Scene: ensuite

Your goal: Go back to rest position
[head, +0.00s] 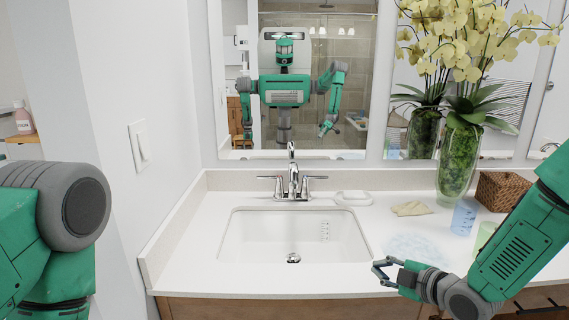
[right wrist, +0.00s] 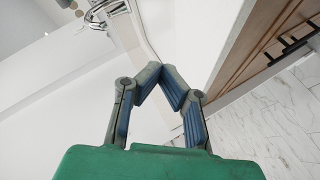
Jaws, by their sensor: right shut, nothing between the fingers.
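My right gripper (head: 381,273) is at the front edge of the white counter, to the right of the sink basin (head: 250,250). Its fingertips come together with nothing between them. In the right wrist view the gripper (right wrist: 160,72) is shut and empty, with the counter edge and drawer fronts beyond it. My left arm shows at the left of the head view, but its gripper is out of the picture.
On the counter (head: 190,268) stand a faucet (head: 292,182), a soap dish (head: 353,197), a folded cloth (head: 411,208), a blue cup (head: 463,218), a green cup (head: 485,236), a wicker basket (head: 500,190) and a vase of orchids (head: 458,160). A mirror (head: 340,30) reflects me.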

